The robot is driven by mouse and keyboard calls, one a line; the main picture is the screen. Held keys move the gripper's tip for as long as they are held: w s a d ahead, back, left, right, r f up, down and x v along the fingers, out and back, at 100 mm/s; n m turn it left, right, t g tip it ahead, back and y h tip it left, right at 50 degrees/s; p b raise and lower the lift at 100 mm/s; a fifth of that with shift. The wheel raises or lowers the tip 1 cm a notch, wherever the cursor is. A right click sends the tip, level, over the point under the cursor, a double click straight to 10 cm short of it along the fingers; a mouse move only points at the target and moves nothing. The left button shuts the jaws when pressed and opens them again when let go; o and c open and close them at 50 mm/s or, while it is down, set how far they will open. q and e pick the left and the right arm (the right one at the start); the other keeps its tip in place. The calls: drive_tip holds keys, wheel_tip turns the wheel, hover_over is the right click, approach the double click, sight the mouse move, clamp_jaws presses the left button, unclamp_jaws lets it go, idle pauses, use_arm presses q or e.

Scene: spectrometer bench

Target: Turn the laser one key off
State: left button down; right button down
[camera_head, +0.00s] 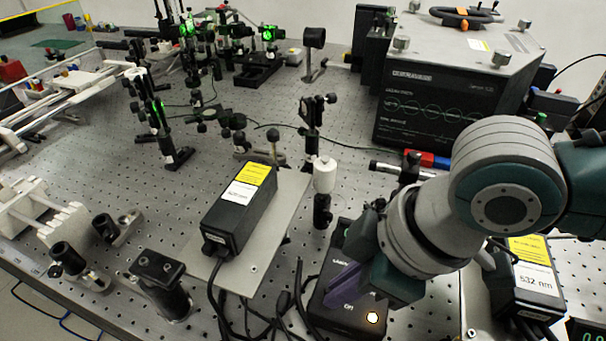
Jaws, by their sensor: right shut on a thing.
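A black laser control box (338,312) sits on the perforated bench at the bottom centre. My right gripper (350,284) reaches in from the right, low over the top of this box. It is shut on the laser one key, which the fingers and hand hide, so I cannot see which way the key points. My left gripper is not in view.
A black laser module (228,235) with yellow and white labels stands on a plate left of the box. Another labelled module (538,283), marked 532 nm, is at the right. A white-topped post (324,178) stands behind the box. A large spectrometer (440,105) is farther back. Cables run beside the box.

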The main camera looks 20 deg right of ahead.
idle(0.4)
drive_tip(key=shift+n, duration=0.4)
drive_tip(key=n, duration=0.1)
drive_tip(key=n+g+b, duration=0.1)
drive_tip(key=shift+w+f+n+y, duration=0.1)
drive_tip(key=shift+w+n+y, duration=0.1)
drive_tip(key=shift+n+y, duration=0.2)
drive_tip(key=n+g+b, duration=0.2)
drive_tip(key=n+b, duration=0.1)
drive_tip(key=n, duration=0.1)
drive_tip(key=shift+w+n, duration=0.15)
drive_tip(key=shift+n, duration=0.15)
drive_tip(key=n+g+b, duration=0.1)
drive_tip(key=n+b, duration=0.2)
drive_tip(key=shift+w+n, duration=0.15)
drive_tip(key=shift+n, duration=0.15)
drive_tip(key=n+g+h+b, duration=0.1)
drive_tip(key=n+b, duration=0.1)
drive_tip(key=n, duration=0.1)
drive_tip(key=shift+a, duration=0.1)
drive_tip(key=shift+w+n+g+h+b, duration=0.1)
drive_tip(key=shift+n+g+h+b, duration=0.45)
drive_tip(key=shift+n, duration=0.95)
drive_tip(key=shift+b, duration=0.3)
drive_tip(key=c, duration=1)
unclamp_jaws()
